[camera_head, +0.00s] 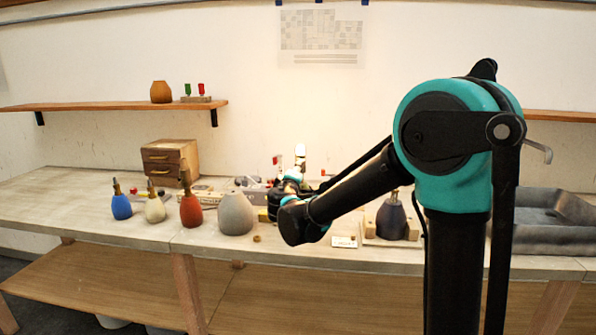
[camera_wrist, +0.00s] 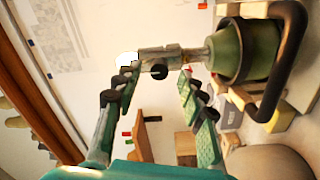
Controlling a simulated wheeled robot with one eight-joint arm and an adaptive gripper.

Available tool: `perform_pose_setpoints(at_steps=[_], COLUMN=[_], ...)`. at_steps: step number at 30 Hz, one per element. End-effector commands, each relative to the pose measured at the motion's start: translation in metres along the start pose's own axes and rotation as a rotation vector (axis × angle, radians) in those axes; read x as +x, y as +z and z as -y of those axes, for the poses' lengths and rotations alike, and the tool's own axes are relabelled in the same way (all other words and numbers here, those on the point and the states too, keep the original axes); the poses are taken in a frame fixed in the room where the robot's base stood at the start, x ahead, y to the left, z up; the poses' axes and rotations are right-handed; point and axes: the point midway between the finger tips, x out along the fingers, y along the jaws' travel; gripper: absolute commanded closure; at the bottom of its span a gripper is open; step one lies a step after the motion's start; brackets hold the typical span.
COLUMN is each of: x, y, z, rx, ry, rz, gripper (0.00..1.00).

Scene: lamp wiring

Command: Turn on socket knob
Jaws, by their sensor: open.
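In the wrist view a green lamp body (camera_wrist: 245,52) lies sideways in the picture, with a grey metal socket (camera_wrist: 172,54) at its neck. A small dark round knob (camera_wrist: 158,72) shows on the socket. My gripper (camera_wrist: 157,80) is open, one finger on either side of the knob; whether either touches it I cannot tell. A white rounded thing, perhaps a bulb (camera_wrist: 126,59), shows past the socket's end. In the head view my gripper (camera_head: 291,180) is small and partly hidden by my arm, and the green lamp body is not discernible.
A black curved bar (camera_wrist: 290,60) runs around the lamp body. On the workbench (camera_head: 110,240) stand blue (camera_head: 121,207), cream (camera_head: 155,210), red (camera_head: 191,210) and grey (camera_head: 236,214) vessels. A dark lamp body (camera_head: 391,222) stands right of my forearm. A grey tray (camera_head: 540,240) is at right.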

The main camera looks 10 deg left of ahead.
Motion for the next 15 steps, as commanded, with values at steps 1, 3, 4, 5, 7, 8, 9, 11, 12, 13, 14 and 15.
perform_pose_setpoints(at_steps=[1,3,4,5,7,8,9,11,12,13,14,15], x=[-0.011,-0.026,-0.033,-0.039,-0.053,-0.059,-0.066,-0.075,-0.080,-0.083,-0.086,-0.089], y=[-0.001,-0.001,-0.001,-0.001,0.000,-0.001,0.000,0.000,-0.001,0.000,0.000,0.000], z=[0.000,0.000,0.000,0.001,0.001,0.001,0.001,0.001,0.001,0.001,0.001,0.001], rx=[0.000,0.000,0.000,0.000,0.000,0.000,0.000,0.001,0.001,0.001,0.001,0.001], ry=[-0.001,-0.001,-0.001,-0.002,-0.001,-0.002,-0.001,-0.001,-0.001,-0.001,-0.001,-0.001], rz=[-0.003,-0.003,-0.004,-0.004,-0.003,-0.004,-0.003,-0.003,-0.002,-0.002,-0.002,-0.002], gripper=[0.59,0.59,0.59,0.59,0.59,0.59,0.59,0.59,0.59,0.59,0.59,0.59])
